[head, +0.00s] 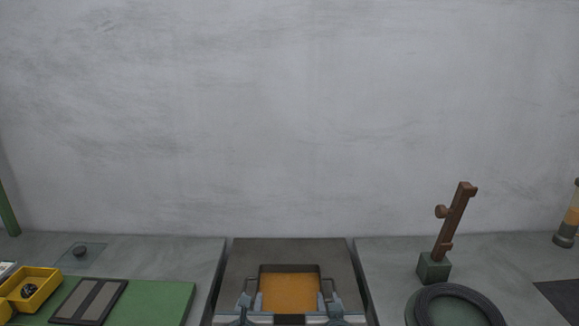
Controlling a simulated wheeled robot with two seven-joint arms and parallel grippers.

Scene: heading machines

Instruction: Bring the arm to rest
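My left gripper (251,301) is at the bottom middle of the head view, by the left side of an orange-floored tray (290,292) with a dark rim. Its two pale fingertips stand apart, with a gap between them. My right gripper (328,301) is by the tray's right side, its fingertips also apart. A thin dark handle rises at each side of the tray, close to the fingertips. I see nothing held in either gripper; contact with the handles cannot be told. Most of both arms is out of view.
At left are a yellow bin (40,296), a green mat (165,300), a dark panel with grey strips (88,300) and a glass plate (84,256). At right are a brown post on a green block (433,267), a black ring (425,299) and an orange-banded cylinder (570,215). A grey wall stands behind.

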